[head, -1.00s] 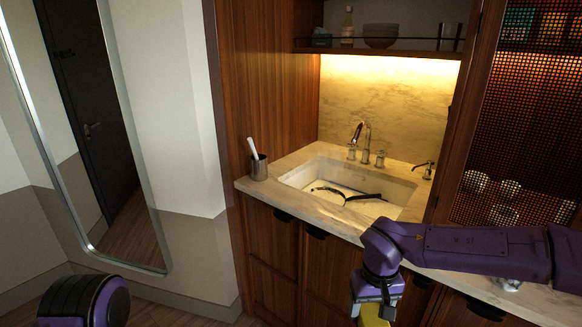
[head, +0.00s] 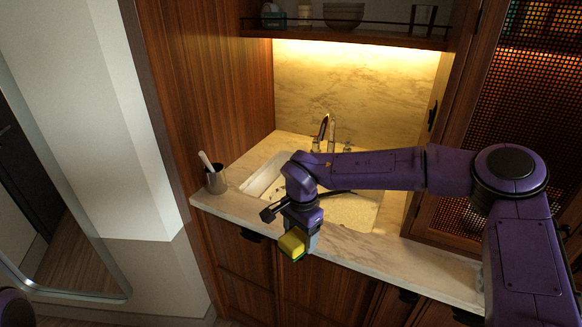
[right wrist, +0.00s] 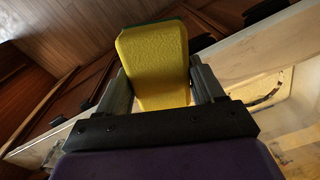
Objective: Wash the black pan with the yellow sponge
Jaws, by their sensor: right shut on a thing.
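The yellow sponge (head: 291,243) has a green side and is held in my right gripper (head: 300,238), just in front of the counter edge before the sink. In the right wrist view the sponge (right wrist: 154,62) sits between both fingers of the gripper (right wrist: 162,85). The black pan lies in the white sink (head: 259,183). Only part of it shows in the head view, such as the dark handle (head: 341,192); my right arm hides much of the rest. My left gripper is not in view.
A faucet (head: 324,132) stands behind the sink. The counter's front edge lies close to my right gripper.

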